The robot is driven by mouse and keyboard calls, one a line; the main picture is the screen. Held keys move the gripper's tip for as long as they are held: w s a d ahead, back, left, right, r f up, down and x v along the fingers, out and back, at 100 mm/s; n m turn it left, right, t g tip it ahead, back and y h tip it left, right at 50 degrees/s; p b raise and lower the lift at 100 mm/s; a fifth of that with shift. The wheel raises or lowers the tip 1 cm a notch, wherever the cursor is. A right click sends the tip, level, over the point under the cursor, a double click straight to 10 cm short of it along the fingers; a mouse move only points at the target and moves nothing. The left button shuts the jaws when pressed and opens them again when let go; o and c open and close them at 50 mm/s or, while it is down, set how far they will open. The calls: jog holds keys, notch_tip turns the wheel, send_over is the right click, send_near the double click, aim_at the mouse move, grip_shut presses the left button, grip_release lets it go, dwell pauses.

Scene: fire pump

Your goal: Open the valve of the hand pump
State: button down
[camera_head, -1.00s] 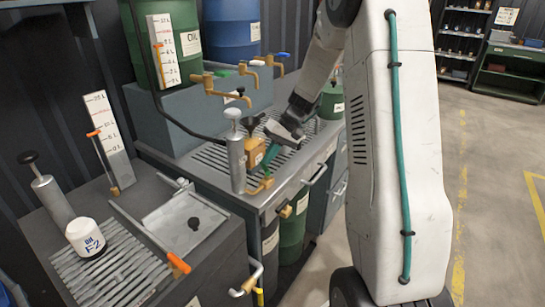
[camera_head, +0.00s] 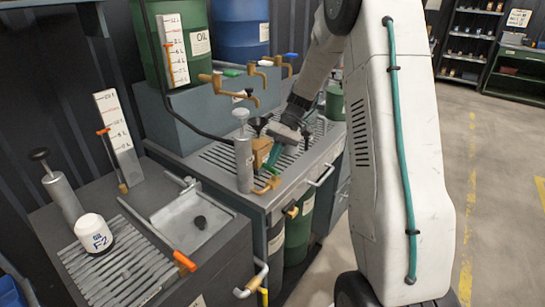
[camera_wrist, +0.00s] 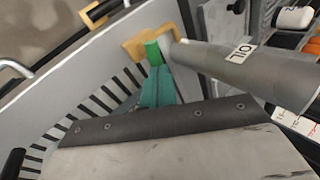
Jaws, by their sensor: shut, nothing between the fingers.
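The hand pump (camera_head: 243,165) is an upright grey cylinder with a pale knob on top, at the near left corner of the slatted bench. A brass outlet (camera_head: 268,185) sits at its foot. In the wrist view the pump (camera_wrist: 215,65) bears an OIL label, and a short green valve handle (camera_wrist: 153,52) shows beside the brass fitting (camera_wrist: 135,47). My gripper (camera_head: 274,156) has teal fingers, shut and empty, just right of the pump. In the wrist view my gripper (camera_wrist: 157,80) points at the green handle, very close; I cannot tell whether they touch.
A small tan box (camera_head: 262,150) and a dark funnel (camera_head: 259,124) stand behind the pump, near my fingers. Brass taps (camera_head: 240,97) overhang the bench. A second bench with a white bottle (camera_head: 94,233) is at left. The floor at right is clear.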

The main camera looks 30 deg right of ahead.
jog(key=shift+s+a, duration=0.1)
jog(key=shift+s, duration=0.25)
jog(key=shift+f, duration=0.1)
jog(key=v, duration=1.4)
jog(key=shift+w, duration=0.2)
